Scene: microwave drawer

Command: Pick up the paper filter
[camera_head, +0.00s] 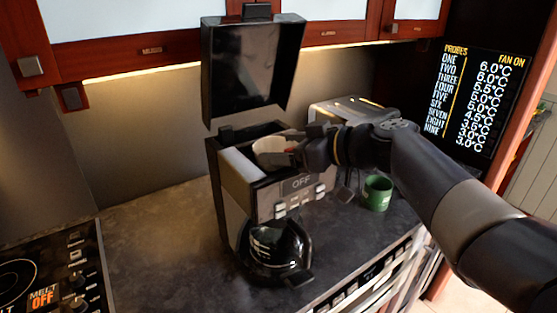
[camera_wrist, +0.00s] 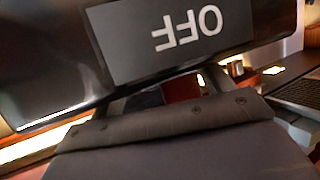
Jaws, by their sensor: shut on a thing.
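The paper filter (camera_head: 270,152) is a pale, cup-shaped piece at the open top of the black coffee maker (camera_head: 231,209). My gripper (camera_head: 290,150) reaches in from the right and is shut on the filter's right side. The filter's lower part is hidden by the machine's front edge, so I cannot tell whether it still touches the inside. In the wrist view the coffee maker's OFF display (camera_wrist: 185,35) fills the upper part, and the filter itself is not clearly visible.
The coffee maker's lid (camera_head: 252,65) stands raised behind the filter, below the red cabinets. A glass carafe (camera_head: 275,250) sits in the machine. A green mug (camera_head: 377,193) stands to the right under my arm. The counter (camera_head: 150,230) at left is clear up to the stovetop (camera_head: 50,275).

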